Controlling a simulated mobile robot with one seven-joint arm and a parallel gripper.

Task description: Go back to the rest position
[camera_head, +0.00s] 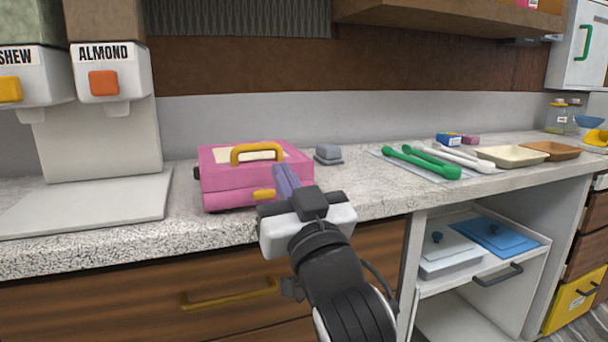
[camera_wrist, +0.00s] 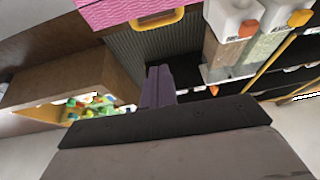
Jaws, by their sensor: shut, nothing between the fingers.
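My gripper (camera_head: 284,172) is in the middle of the head view, in front of the counter's edge. Its purple-grey fingers are together, with nothing between them. They overlap the right side of a pink box (camera_head: 226,184) with a yellow handle (camera_head: 257,153); I cannot tell whether they touch it. In the wrist view the shut fingers (camera_wrist: 158,72) point up the picture, and part of the pink box (camera_wrist: 108,12) shows at the top.
A small grey block (camera_head: 328,152) stands right of the box. Green tongs (camera_head: 425,165) and shallow trays (camera_head: 508,156) lie further right. Almond dispenser (camera_head: 110,72) is at left. An open shelf (camera_head: 470,275) holds lidded containers. Counter (camera_head: 110,232) front is clear at left.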

